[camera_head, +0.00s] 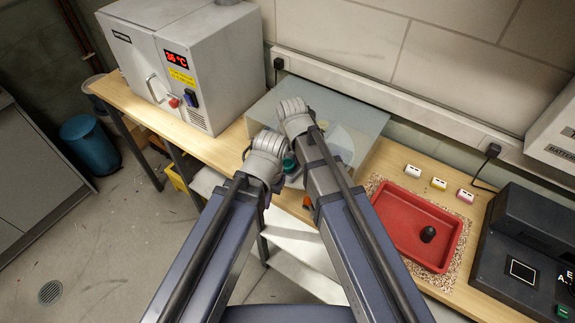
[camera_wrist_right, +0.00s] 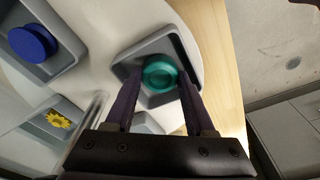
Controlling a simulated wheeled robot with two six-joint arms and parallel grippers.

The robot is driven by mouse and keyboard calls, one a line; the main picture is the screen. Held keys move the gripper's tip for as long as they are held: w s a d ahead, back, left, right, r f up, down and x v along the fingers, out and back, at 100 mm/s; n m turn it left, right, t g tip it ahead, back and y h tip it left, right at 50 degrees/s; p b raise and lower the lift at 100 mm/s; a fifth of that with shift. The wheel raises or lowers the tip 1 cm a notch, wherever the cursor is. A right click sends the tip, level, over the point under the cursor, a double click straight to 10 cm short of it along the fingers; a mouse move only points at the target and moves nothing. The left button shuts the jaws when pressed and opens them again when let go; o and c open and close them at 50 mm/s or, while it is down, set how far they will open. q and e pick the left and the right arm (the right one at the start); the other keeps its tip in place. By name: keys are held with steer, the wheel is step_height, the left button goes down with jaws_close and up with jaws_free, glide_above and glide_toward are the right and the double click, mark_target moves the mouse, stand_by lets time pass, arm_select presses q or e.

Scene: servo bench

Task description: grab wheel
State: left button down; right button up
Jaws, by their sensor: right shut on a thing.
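A green wheel (camera_wrist_right: 160,74) sits in a grey square bin (camera_wrist_right: 140,60) in the right wrist view. The two fingers of my right gripper (camera_wrist_right: 159,80) are on either side of it, shut on it. In the head view my right gripper (camera_head: 293,108) is the upper one, and its fingers are hidden. A small green part (camera_head: 289,163) shows between the arms there. My left gripper (camera_head: 264,156) is close to it at lower left; its fingers are hidden, so I cannot tell its opening.
Neighbouring bins on the white round plate (camera_wrist_right: 88,50) hold a blue disc (camera_wrist_right: 32,43) and a yellow gear (camera_wrist_right: 58,119). A clear-sided cover (camera_head: 352,115) stands around the work spot. A grey oven (camera_head: 205,60) is left; a red tray (camera_head: 400,220) with a black knob (camera_head: 428,234) is right.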

steer(key=shift+c, duration=1)
